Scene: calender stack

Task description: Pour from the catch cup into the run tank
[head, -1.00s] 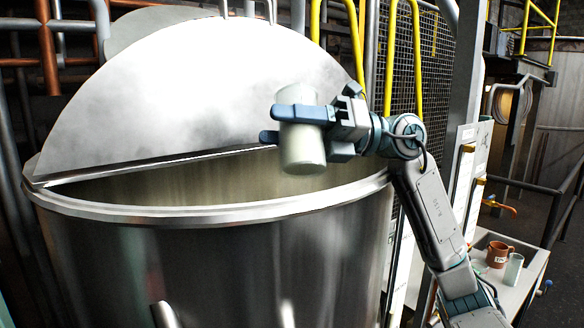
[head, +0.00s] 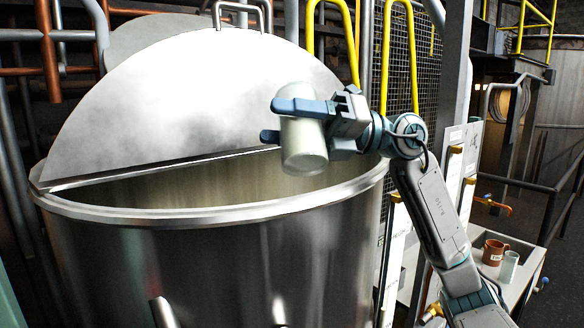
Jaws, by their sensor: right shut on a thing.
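The run tank (head: 210,255) is a large steel vessel at the left and middle. Its hinged lid (head: 175,100) stands raised over the back, and the front half of its mouth is open. My right gripper (head: 290,121) is shut on a pale cup (head: 304,150), which looks like the catch cup. It holds the cup above the right part of the tank's opening, close to the lid's right edge. The cup is slightly tilted. Its contents are not visible, and no stream shows. My left gripper is not in view.
A small side bench (head: 520,280) at the lower right carries a brown mug (head: 494,252) and a pale glass (head: 509,266). Yellow rails (head: 400,60) and a dark mesh guard (head: 428,75) stand behind my right arm. Pipes (head: 52,50) run at the far left.

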